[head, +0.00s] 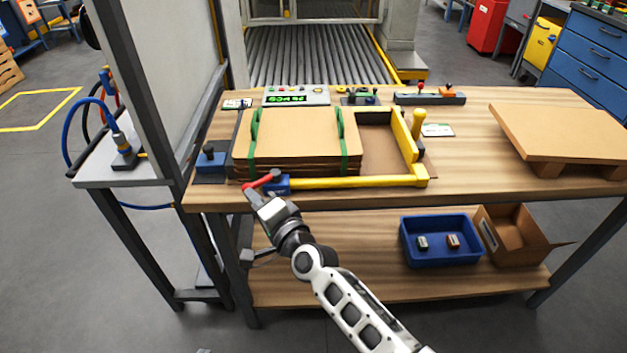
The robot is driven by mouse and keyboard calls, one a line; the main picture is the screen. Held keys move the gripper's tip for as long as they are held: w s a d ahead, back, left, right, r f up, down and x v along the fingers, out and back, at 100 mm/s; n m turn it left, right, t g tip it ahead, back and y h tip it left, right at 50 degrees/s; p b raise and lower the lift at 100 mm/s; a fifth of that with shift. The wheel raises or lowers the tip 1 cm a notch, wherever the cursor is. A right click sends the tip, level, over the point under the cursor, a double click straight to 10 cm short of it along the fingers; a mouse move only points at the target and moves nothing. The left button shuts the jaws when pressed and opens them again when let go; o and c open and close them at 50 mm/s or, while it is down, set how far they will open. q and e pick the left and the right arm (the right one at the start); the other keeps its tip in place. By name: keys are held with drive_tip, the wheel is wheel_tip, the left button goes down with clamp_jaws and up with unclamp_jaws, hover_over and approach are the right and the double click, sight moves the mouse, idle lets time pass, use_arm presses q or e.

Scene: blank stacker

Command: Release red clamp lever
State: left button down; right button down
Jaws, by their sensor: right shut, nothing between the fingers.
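The red clamp lever (262,180) shows at the front left of the stacker, by a blue clamp body (279,185) at the left end of the yellow front bar (355,183). My right gripper (253,191) is at the lever's lower left side, its fingers shut with nothing between them. Whether it touches the lever I cannot tell. The gripper partly hides the clamp. A stack of brown cardboard blanks (300,140) with two green straps (341,130) lies behind the lever. My left gripper is not in view.
A blue block with a dark knob (210,160) stands left of the stack. A yellow side bar with a knob handle (417,122) is at the right. A control panel (297,96) is behind. A blue bin (440,240) sits on the lower shelf.

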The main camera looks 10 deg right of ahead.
drive_tip(key=shift+a+r, duration=0.4)
drive_tip(key=shift+r, duration=0.1)
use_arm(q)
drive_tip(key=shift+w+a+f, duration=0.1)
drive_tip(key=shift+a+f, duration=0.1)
use_arm(e)
drive_tip(key=v, duration=1.6)
drive_tip(key=shift+d+f, duration=0.4)
drive_tip(key=shift+f, duration=0.1)
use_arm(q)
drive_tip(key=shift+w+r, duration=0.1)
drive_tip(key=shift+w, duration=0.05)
use_arm(e)
drive_tip(key=s+d+f+n+g+h, duration=0.5)
drive_tip(key=s+d+f+n, duration=0.4)
drive_tip(key=f+n, duration=0.3)
drive_tip(key=shift+s+f+n, duration=0.4)
drive_tip(key=shift+s+f, duration=0.2)
drive_tip(key=shift+s, duration=0.25)
